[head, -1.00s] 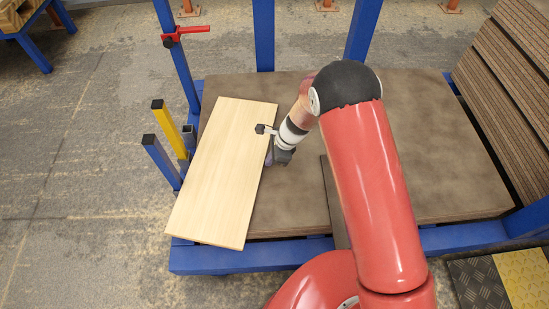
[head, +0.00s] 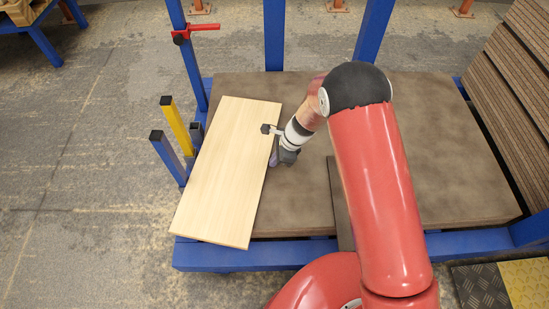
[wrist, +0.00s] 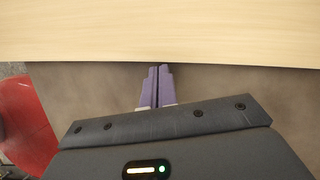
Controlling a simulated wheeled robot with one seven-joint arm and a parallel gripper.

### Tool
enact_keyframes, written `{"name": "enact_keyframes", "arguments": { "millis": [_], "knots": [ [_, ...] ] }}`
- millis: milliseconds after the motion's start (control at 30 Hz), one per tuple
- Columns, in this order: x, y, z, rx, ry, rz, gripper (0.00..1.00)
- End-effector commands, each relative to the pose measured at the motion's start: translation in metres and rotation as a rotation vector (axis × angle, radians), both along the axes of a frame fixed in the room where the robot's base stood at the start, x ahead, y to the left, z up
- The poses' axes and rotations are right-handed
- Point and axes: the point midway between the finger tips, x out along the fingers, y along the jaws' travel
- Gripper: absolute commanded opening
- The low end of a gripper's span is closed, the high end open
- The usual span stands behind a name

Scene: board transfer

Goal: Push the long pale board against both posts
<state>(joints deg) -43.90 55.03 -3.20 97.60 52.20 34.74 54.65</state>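The long pale board (head: 225,170) lies flat on the left of the brown table, slanted, its near end reaching the table's front edge. Short uprights stand along its left side: a blue post (head: 168,158), a yellow post (head: 178,126) and a grey-blue one (head: 197,136). The board's left edge is close to them; I cannot tell if it touches. My gripper (head: 274,160) is at the board's right edge. In the wrist view its purple fingers (wrist: 158,70) are closed together, empty, with tips at the board's edge (wrist: 160,50); contact is unclear.
The brown table (head: 440,150) is clear to the right apart from a dark seam. Tall blue uprights (head: 273,35) stand at the back, one at back left with a red clamp (head: 195,32). Stacked brown boards (head: 500,90) lean at the right. My red arm covers the middle.

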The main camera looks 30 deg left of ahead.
Motion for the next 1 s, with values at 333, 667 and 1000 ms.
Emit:
{"name": "enact_keyframes", "arguments": {
  "millis": [333, 667, 1000],
  "knots": [
    [0.009, -0.012, 0.004, -0.001, -0.006, -0.005, 0.0],
    [0.01, -0.012, 0.036, -0.002, -0.009, -0.007, 0.0],
    [0.01, -0.012, 0.066, -0.003, -0.008, -0.007, 0.0]
  ]
}}
